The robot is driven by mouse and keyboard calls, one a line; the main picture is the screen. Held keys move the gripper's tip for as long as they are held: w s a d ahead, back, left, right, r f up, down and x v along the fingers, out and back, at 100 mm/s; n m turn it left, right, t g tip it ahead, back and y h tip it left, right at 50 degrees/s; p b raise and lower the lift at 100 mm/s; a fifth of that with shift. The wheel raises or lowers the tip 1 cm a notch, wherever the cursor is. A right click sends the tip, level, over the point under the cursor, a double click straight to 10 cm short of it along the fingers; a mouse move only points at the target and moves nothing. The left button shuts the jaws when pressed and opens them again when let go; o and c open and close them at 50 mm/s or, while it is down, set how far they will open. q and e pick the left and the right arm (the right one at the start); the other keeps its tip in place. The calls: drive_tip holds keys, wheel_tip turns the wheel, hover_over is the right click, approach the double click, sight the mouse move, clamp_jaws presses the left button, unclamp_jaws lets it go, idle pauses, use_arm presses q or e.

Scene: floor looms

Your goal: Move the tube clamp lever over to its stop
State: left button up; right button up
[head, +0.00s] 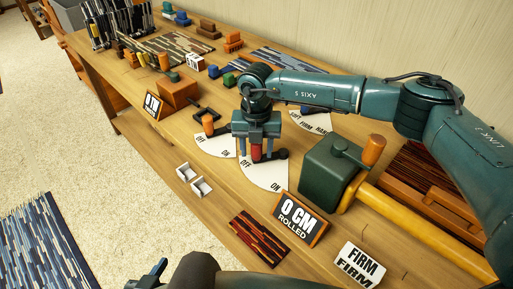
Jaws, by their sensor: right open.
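My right gripper (256,140) comes in from the right and points down at a white OFF/ON dial plate (262,178). Its fingers are open on either side of a red upright lever handle (256,153). I cannot tell whether they touch it. The lever's dark base (279,155) shows just to the right, and the gripper hides part of the lever. No label names the tube clamp, so I cannot confirm that this is its lever. My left gripper (155,273) shows only partly at the bottom edge, away from the bench; its jaws are unclear.
A second OFF/ON dial (216,146) with an orange-handled lever (208,124) stands close left. A green box (330,168) with an orange-knobbed crank (373,150) and yellow roller (420,232) is right. Signs read "0 CM ROLLED" (299,219) and "FIRM" (360,263).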

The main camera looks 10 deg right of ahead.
drive_tip(key=shift+f, duration=0.35)
drive_tip(key=shift+c, duration=0.5)
clamp_jaws()
